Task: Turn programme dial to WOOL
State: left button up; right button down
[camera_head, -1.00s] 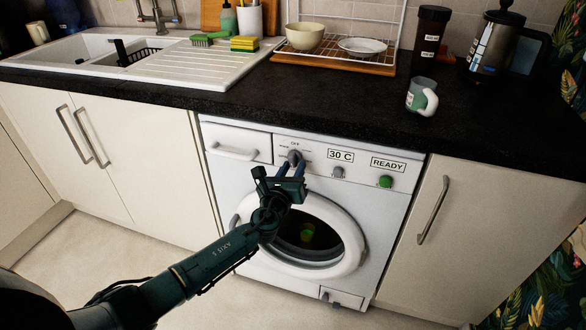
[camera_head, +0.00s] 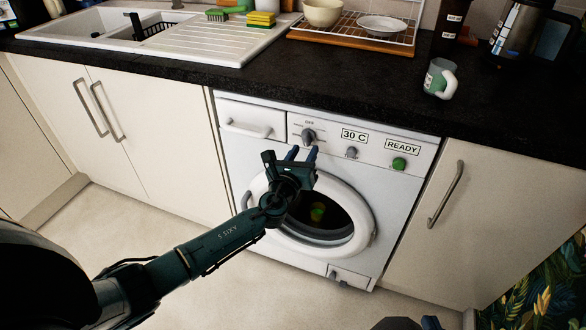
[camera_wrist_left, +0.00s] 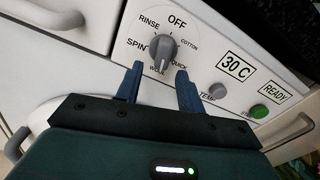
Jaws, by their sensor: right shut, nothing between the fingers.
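The grey programme dial (camera_head: 308,136) is on the white washing machine's panel. In the left wrist view the dial (camera_wrist_left: 163,52) is ringed by OFF, COTTON, QUICK, WOOL, SPIN and RINSE. Its raised grip runs nearly up and down, the lower end near the WOOL label (camera_wrist_left: 157,71), which it partly covers. My left gripper (camera_head: 302,153) is open and empty, just below the dial and apart from it. Its two blue fingers also show in the left wrist view (camera_wrist_left: 158,88). My right gripper (camera_head: 430,323) barely shows at the bottom edge; it is shut and empty.
The temperature knob (camera_head: 351,153) and green start button (camera_head: 399,164) sit right of the dial. The detergent drawer (camera_head: 249,122) is left of it. The round door (camera_head: 366,236) is below. The black worktop (camera_head: 340,97) overhangs the panel.

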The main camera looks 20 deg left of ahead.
pick_arm(q)
jog(key=s, duration=1.1)
jog(key=shift+a+p, duration=0.25)
jog(key=shift+p, duration=0.2)
jog(key=shift+s, duration=0.1)
